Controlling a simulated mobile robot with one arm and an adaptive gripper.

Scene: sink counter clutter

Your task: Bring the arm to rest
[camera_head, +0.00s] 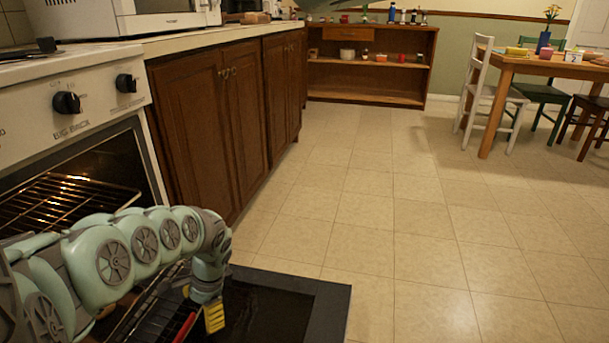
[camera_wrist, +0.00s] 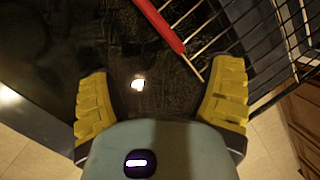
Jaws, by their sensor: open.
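My gripper (camera_head: 211,314) hangs low over the open oven door (camera_head: 333,308) in the head view, with one yellow fingertip showing. In the wrist view both yellow fingers of my gripper (camera_wrist: 163,75) are spread apart with nothing between them. The dark inner face of the oven door (camera_wrist: 60,40) lies beyond them. My green arm stretches across the front of the oven and bends down at the wrist. A red bar (camera_wrist: 157,24) lies close to the wire rack (camera_wrist: 205,45), ahead of the fingers. I cannot tell what it belongs to.
The stove (camera_head: 75,105) stands at the left, its oven rack (camera_head: 60,200) visible inside. Brown cabinets (camera_head: 200,140) run along the left. A low shelf (camera_head: 365,97) stands at the back. A table (camera_head: 530,68) with chairs is at right. The tiled floor (camera_head: 400,220) is clear.

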